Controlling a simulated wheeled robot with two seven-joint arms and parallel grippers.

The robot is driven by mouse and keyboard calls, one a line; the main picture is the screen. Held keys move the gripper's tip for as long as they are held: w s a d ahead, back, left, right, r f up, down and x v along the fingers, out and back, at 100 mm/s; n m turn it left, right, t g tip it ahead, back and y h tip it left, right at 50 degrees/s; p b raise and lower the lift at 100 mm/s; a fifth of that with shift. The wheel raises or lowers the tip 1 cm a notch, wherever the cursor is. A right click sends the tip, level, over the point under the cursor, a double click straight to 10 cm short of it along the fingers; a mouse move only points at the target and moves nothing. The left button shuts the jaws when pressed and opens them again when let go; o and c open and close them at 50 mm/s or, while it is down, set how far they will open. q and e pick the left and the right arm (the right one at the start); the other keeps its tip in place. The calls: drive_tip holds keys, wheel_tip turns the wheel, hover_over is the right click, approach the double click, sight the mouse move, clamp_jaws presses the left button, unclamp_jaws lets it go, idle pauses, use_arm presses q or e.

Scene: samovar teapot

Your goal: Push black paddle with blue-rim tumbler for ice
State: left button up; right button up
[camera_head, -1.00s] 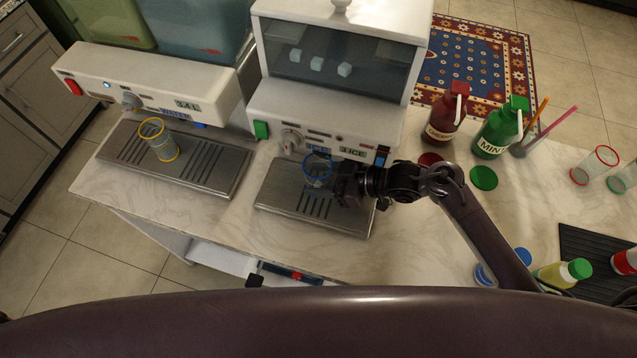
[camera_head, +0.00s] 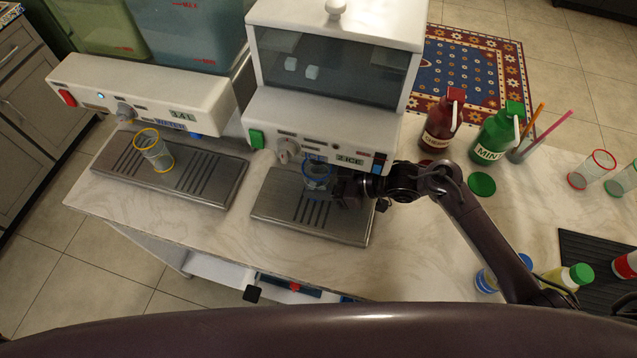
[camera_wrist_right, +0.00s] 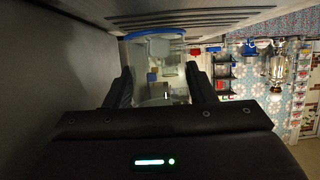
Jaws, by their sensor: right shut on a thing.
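The clear blue-rim tumbler (camera_head: 316,183) is upright under the front of the white ice dispenser (camera_head: 300,131), above the metal drip tray (camera_head: 283,222). My right gripper (camera_head: 341,188) reaches in from the right and is shut on the tumbler's side. In the right wrist view, the blue rim (camera_wrist_right: 152,33) shows beyond the fingers (camera_wrist_right: 165,90), with the clear body between them. The black paddle is not clearly visible; the dispenser front and the tumbler's top overlap there. I cannot tell whether ice is in the tumbler. My left gripper is not in view.
A second dispenser (camera_head: 140,98) stands at left, with a yellow-rim tumbler (camera_head: 153,151) on its tray. A red bottle (camera_head: 440,125) and a green mint bottle (camera_head: 493,135) stand right of the ice dispenser. Two ice cubes show behind its window.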

drive_tip(key=shift+w, duration=0.1)
drive_tip(key=shift+s+a+r+p, duration=0.1)
drive_tip(key=shift+s+p, duration=0.3)
drive_tip(key=shift+s+a+p, duration=0.2)
drive_tip(key=shift+s+p, duration=0.15)
drive_tip(key=shift+s, duration=0.3)
drive_tip(key=shift+s+a+p, duration=0.25)
drive_tip(key=shift+s+p, duration=0.1)
drive_tip(key=shift+s, duration=0.3)
drive_tip(key=shift+s+a+p, duration=0.2)
drive_tip(key=shift+s+p, duration=0.15)
drive_tip(key=shift+s, duration=0.3)
drive_tip(key=shift+s+a, duration=0.1)
drive_tip(key=shift+s, duration=0.25)
drive_tip(key=s+a+p, duration=0.1)
drive_tip(key=s, duration=0.2)
drive_tip(key=s+a+p, duration=0.1)
drive_tip(key=s, duration=0.2)
drive_tip(key=s+a+p, duration=0.1)
drive_tip(key=s+p, duration=0.1)
drive_tip(key=s, duration=0.1)
drive_tip(key=shift+w+d, duration=0.1)
drive_tip(key=shift+w, duration=0.05)
